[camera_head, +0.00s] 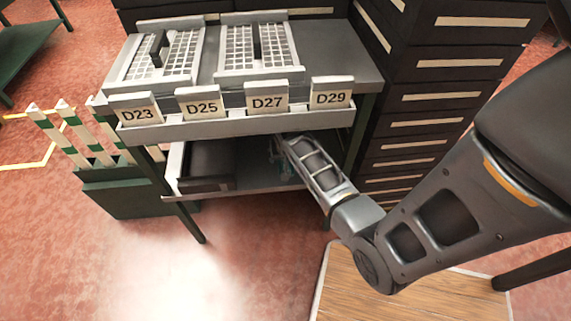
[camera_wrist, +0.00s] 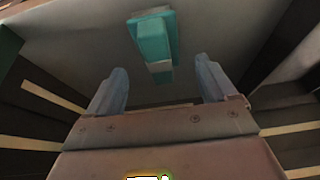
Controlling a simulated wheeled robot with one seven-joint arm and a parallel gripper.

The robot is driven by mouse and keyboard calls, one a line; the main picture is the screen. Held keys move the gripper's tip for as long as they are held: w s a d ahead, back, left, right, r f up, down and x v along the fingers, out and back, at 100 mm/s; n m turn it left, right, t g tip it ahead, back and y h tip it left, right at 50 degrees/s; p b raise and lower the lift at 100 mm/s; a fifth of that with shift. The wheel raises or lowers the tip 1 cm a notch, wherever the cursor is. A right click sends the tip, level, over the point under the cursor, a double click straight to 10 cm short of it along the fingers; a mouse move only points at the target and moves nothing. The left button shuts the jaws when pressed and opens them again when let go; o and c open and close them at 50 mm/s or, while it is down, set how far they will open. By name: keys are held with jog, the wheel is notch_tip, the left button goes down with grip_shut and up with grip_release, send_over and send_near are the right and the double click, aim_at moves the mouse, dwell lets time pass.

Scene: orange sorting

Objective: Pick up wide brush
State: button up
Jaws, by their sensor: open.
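A teal object with a pale grey band, which looks like the wide brush (camera_wrist: 154,42), lies ahead of my gripper (camera_wrist: 161,74) in the wrist view. It sits at the upper middle, roughly between the lines of the two fingers. The fingers are spread apart with nothing held, and a gap shows between them and the object. In the head view my gripper reaches under the front ledge of the workbench, over the lower shelf (camera_head: 260,186). The fingertips and most of the brush are hidden there.
The bench top (camera_head: 333,62) with its label ledge (camera_head: 240,122) is close above my arm. A dark drawer cabinet (camera_head: 425,98) stands to the right. A dark box (camera_head: 208,165) is on the lower shelf at left. Green-and-white posts in a bin (camera_head: 120,192) stand further left.

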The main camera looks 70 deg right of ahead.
jog(key=b+x, duration=0.1)
jog(key=x, duration=0.4)
jog(key=shift+s+a, duration=0.1)
jog(key=shift+a, duration=0.05)
jog(key=c, duration=1.2)
